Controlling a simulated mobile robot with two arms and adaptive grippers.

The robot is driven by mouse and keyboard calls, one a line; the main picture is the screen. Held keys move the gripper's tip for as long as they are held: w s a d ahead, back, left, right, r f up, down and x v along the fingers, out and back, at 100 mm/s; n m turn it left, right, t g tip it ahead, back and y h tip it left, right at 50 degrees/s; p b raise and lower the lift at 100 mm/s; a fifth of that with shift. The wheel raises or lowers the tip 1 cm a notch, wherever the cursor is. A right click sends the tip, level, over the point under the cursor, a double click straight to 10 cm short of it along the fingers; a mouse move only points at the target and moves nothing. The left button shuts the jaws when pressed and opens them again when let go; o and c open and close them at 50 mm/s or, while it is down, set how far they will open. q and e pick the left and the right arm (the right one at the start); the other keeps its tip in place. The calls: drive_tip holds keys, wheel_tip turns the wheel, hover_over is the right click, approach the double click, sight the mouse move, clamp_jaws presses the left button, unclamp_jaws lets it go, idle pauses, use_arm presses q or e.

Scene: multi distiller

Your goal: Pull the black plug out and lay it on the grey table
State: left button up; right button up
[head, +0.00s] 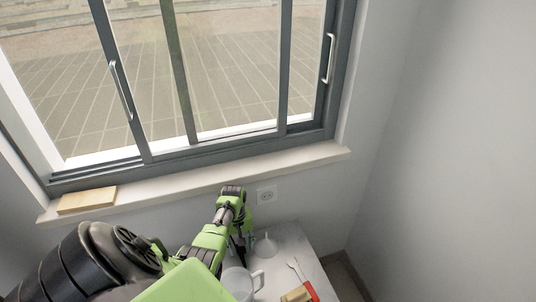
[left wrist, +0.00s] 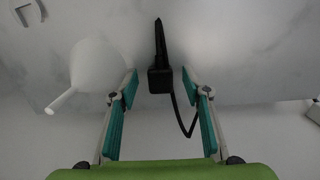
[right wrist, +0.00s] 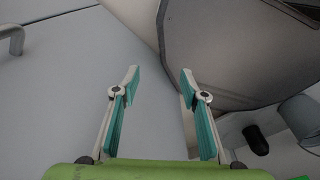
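The black plug (left wrist: 160,80) shows in the left wrist view between the fingers of my left gripper, with visible gaps on both sides. Its black cord (left wrist: 182,122) curves down to the right. Whether the plug touches the grey table (left wrist: 230,60) or is just above it, I cannot tell. My left gripper (head: 241,252) is open and points down over the table in the head view, where the plug cannot be made out. The wall socket (head: 266,195) shows a bare face. My right gripper (right wrist: 159,82) is open and empty in its wrist view.
A white funnel (head: 264,247) stands beside my left gripper, spout toward the camera in the left wrist view (left wrist: 95,65). A clear mug (head: 240,284) and a wooden block (head: 296,295) are near the table's front. A wooden board (head: 87,200) lies on the windowsill.

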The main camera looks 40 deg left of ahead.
use_arm(q)
wheel_tip(320, 180, up, 24)
drive_tip(key=p, duration=1.4)
drive_tip(key=shift+w+a, duration=0.2)
drive_tip(key=shift+a, duration=0.2)
idle(0.5)
